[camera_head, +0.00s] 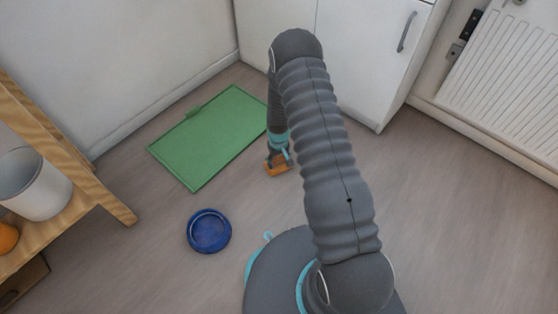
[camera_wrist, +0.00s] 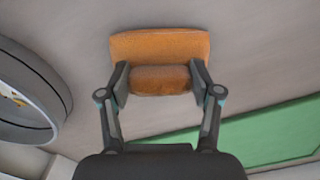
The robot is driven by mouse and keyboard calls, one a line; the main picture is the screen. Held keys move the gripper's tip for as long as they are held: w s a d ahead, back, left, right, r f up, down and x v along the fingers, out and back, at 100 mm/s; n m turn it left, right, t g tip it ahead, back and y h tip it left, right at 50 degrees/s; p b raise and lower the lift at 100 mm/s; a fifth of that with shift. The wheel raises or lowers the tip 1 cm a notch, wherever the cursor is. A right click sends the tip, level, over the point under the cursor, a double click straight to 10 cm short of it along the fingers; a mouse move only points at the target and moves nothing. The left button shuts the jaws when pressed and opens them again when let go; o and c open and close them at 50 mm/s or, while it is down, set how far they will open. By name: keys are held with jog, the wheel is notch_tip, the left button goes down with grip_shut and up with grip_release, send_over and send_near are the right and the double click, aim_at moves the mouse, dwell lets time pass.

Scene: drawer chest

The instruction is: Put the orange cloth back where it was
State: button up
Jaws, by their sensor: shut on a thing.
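The orange cloth (camera_wrist: 160,46) is a folded, thick piece between the two fingers of my gripper (camera_wrist: 160,84) in the wrist view. The fingers are shut on it from both sides. In the head view, my gripper (camera_head: 278,158) hangs down just right of the green mat, with the orange cloth (camera_head: 276,170) at its tip. The cloth is low near the floor; I cannot tell whether it touches it. My arm hides part of the floor behind it.
A green mat (camera_head: 205,135) lies on the floor left of my gripper. A blue bowl (camera_head: 209,231) stands on the floor nearer to me. A wooden table (camera_head: 97,192) with a grey bucket (camera_head: 40,190) and an orange fruit (camera_head: 7,237) is at left. White cabinets (camera_head: 365,60) and a radiator (camera_head: 510,75) are behind.

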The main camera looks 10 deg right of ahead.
jog(key=shift+f, duration=0.15)
jog(key=o, duration=1.1)
